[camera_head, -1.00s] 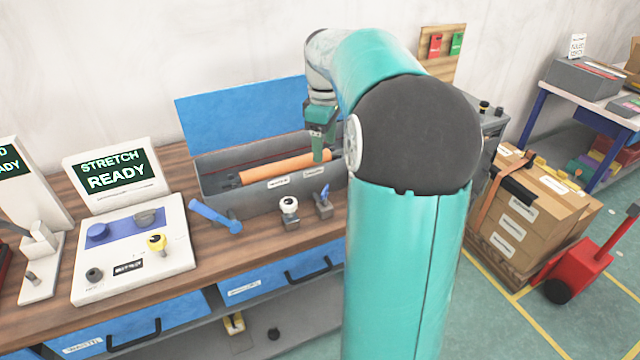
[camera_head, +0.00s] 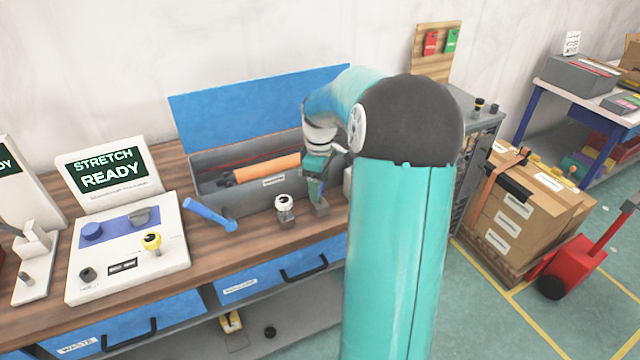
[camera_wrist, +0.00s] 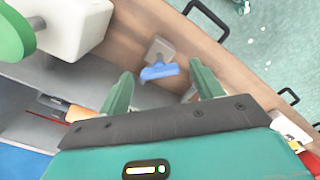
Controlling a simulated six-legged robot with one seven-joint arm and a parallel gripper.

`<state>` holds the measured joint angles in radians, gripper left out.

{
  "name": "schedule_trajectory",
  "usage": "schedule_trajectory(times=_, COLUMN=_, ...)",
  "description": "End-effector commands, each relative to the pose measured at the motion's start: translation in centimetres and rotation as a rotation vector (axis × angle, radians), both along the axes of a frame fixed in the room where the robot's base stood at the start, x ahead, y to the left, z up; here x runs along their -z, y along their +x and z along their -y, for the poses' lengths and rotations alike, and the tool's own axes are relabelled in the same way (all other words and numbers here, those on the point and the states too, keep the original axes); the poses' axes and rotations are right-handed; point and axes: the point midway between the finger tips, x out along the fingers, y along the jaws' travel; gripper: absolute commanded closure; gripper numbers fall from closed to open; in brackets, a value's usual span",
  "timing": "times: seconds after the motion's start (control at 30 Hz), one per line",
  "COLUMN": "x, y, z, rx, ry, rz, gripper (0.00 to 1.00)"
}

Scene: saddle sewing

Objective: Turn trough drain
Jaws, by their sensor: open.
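The grey trough (camera_head: 235,200) sits on the wooden bench with its blue lid raised and an orange roll (camera_head: 268,169) inside. A small valve with a blue handle (camera_wrist: 160,72) on a grey base (camera_wrist: 160,48) stands on the bench in front of the trough's right end. My gripper (camera_head: 314,192) is over this valve and hides most of it in the head view. In the wrist view my gripper (camera_wrist: 161,70) is open, with the blue handle between and just beyond its fingertips. I cannot tell whether either finger touches it.
A white-topped knob (camera_head: 285,205) stands close left of my gripper. A blue lever (camera_head: 209,215) lies farther left, near the white STRETCH READY panel (camera_head: 130,250). A white block (camera_wrist: 75,25) with a green part is close by in the wrist view.

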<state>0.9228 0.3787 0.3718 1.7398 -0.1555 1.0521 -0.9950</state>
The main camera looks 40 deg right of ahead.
Motion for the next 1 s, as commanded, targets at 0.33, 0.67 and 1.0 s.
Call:
schedule_trajectory(times=0.33, x=0.56, y=-0.08, z=0.09, rx=0.0, ry=0.0, rz=0.0, gripper=0.35)
schedule_trajectory(times=0.67, x=0.54, y=-0.07, z=0.07, rx=0.001, ry=0.0, rz=0.0, gripper=0.79)
schedule_trajectory(times=1.0, x=0.54, y=-0.04, z=0.02, rx=0.072, ry=0.0, rz=0.0, gripper=0.79)
